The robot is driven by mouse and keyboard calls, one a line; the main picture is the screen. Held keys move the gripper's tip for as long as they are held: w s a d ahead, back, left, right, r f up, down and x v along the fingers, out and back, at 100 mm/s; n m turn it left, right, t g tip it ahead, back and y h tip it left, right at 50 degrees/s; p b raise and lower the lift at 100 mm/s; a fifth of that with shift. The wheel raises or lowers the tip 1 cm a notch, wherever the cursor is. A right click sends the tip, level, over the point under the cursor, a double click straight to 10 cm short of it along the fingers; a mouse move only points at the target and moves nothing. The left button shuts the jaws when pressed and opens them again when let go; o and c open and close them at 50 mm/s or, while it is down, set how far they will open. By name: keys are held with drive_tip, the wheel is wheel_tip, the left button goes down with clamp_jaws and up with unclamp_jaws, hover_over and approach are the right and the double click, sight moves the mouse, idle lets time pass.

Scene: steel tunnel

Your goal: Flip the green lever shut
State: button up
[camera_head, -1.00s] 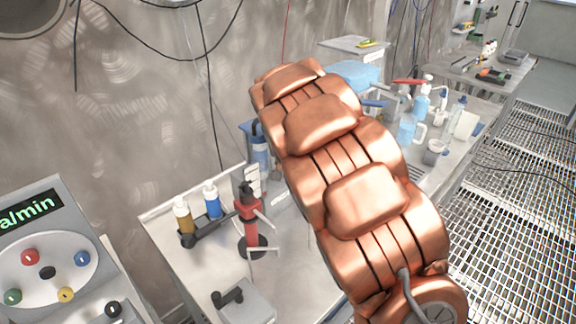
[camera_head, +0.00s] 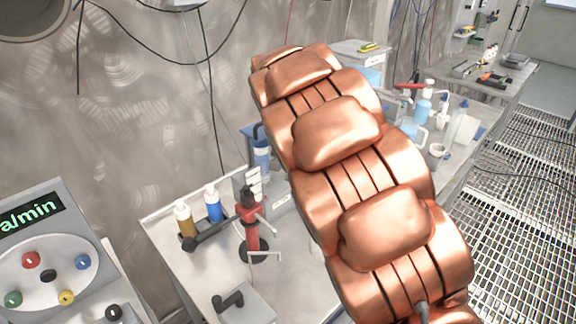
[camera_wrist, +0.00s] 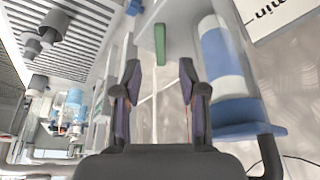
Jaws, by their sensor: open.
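A small green bar, which looks like the green lever (camera_wrist: 160,45), shows in the wrist view at the upper middle, attached to a pale grey body. My gripper (camera_wrist: 158,72) is open and empty. Its two dark fingers point toward the green lever, which appears beyond the gap between the fingertips. They look apart from it, but the exact distance is unclear. In the head view my copper-coloured arm covers the middle, and neither the green lever nor my gripper can be seen there.
A blue and white cylinder (camera_wrist: 225,60) stands right of my fingers in the wrist view. In the head view, a red stand (camera_head: 249,228) and bottles (camera_head: 212,203) occupy the near bench, with labware (camera_head: 424,108) beyond my arm. A control panel (camera_head: 50,270) is at left.

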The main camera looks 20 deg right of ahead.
drive_tip(key=v, duration=0.5)
drive_tip(key=shift+r, duration=0.25)
